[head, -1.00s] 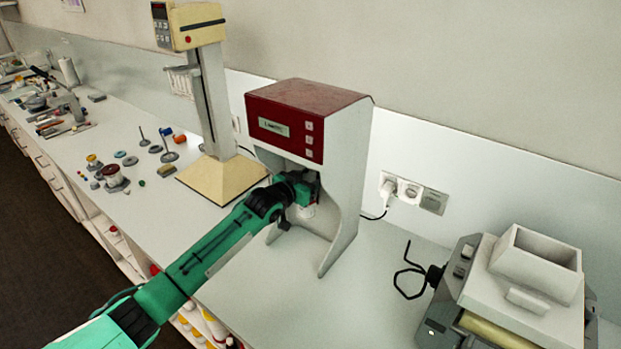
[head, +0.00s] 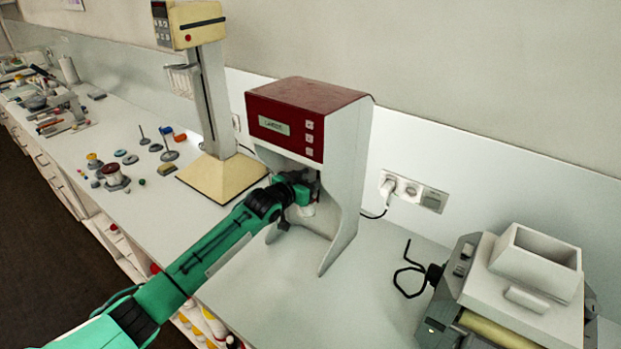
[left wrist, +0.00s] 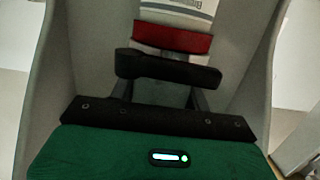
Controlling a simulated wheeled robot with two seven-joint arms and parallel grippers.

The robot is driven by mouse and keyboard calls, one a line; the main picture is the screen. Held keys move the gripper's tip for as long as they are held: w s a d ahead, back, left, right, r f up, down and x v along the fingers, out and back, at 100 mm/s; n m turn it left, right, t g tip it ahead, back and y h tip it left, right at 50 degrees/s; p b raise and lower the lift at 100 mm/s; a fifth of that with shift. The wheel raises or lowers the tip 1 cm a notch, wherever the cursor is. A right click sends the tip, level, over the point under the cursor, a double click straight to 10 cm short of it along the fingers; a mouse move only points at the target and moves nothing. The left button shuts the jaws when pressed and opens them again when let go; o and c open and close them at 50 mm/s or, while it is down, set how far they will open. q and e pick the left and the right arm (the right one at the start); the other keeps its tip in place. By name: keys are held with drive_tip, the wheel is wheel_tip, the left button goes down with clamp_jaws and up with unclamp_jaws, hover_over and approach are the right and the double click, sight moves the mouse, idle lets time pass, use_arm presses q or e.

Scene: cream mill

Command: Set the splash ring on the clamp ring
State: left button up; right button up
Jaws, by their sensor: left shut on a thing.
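My left gripper (head: 304,190) reaches into the open front bay of the red-topped machine (head: 308,100). It is shut on a pale thing, whose lower part (head: 307,210) shows just below the gripper. In the left wrist view, a white labelled surface with a red band (left wrist: 172,38) stands just beyond the dark fingers (left wrist: 168,68). Most of the held thing is hidden by the fingers and the machine. Several small rings (head: 130,160) lie on the bench at the left. I cannot tell which thing is the splash ring or the clamp ring. My right gripper is not in view.
A cream stand (head: 222,178) with a tall column is left of the machine. A grey mill with a hopper (head: 535,262) stands at the right. A red-and-grey part (head: 115,178) sits among small items at the left. The bench in front of the machine is clear.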

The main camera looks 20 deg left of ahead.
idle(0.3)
use_arm(q)
drive_tip(key=shift+f, duration=0.4)
drive_tip(key=shift+f+b, duration=0.25)
drive_tip(key=shift+b, duration=0.1)
idle(0.6)
drive_tip(key=o, duration=1.6)
drive_tip(key=p+v, duration=0.5)
drive_tip(key=v, duration=0.3)
